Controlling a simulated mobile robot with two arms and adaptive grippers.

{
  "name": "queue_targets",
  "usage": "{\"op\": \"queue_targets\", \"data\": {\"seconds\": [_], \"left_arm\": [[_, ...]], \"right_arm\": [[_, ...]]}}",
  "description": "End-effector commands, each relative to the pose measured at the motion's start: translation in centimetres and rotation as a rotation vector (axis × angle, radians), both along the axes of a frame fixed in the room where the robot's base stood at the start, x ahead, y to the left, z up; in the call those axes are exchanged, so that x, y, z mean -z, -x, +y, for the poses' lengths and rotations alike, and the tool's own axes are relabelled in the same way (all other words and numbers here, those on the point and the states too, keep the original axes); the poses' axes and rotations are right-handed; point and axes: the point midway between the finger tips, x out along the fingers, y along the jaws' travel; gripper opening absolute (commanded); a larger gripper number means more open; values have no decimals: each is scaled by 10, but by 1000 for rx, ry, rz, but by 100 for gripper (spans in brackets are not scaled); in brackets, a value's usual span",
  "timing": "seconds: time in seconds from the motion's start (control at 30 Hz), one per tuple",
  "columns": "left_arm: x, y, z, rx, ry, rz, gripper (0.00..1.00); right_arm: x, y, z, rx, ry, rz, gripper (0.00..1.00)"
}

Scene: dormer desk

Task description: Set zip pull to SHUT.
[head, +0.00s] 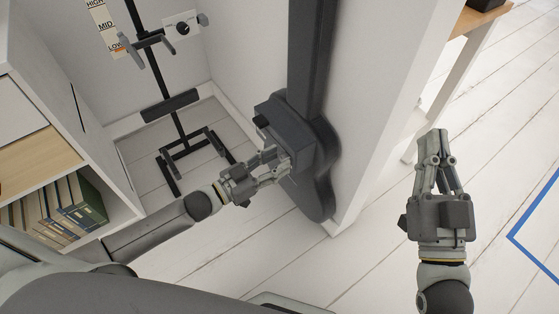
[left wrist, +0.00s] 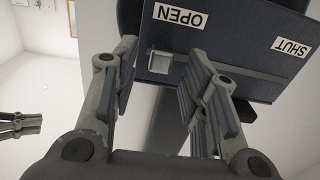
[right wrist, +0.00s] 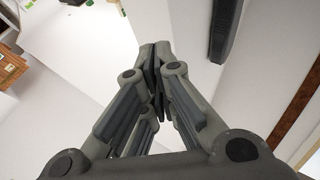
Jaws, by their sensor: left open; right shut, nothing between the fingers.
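The zip pull (left wrist: 159,63) is a small pale square tab on a dark panel (left wrist: 225,35) in the left wrist view. It sits at the OPEN end of a horizontal slot (left wrist: 210,72), below the OPEN label (left wrist: 180,16). The SHUT label (left wrist: 291,47) is at the other end, to the right. In the head view the panel is on a dark housing (head: 283,118); I cannot make out the pull there. My left gripper (head: 279,163) is open, its fingers on either side of the pull; contact cannot be told. My right gripper (head: 434,137) is shut and empty, well right of the housing.
The dark housing is against a white wall end (head: 372,110). A black stand (head: 172,105) is behind, left of it. A white shelf with books (head: 62,205) is at the left. A wooden table (head: 470,30) is at the upper right. The floor around my right gripper is clear.

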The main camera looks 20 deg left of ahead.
Motion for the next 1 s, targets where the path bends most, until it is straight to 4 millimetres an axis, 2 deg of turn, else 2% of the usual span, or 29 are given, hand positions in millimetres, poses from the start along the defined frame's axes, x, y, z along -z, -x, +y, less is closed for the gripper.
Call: {"op": "queue_targets", "data": {"seconds": [0.2,0.53,0.87,1.0], "left_arm": [[1,-11,-9,0,-1,1,41],[0,-13,-10,0,-1,1,41],[0,-13,-10,0,-1,1,0],[0,-13,-10,0,-1,1,0]], "right_arm": [[-14,6,1,-6,-25,-87,0],[-17,8,1,-6,-28,-100,0],[-17,7,1,-6,-29,-98,0],[-17,7,1,-6,-29,-98,0]]}}
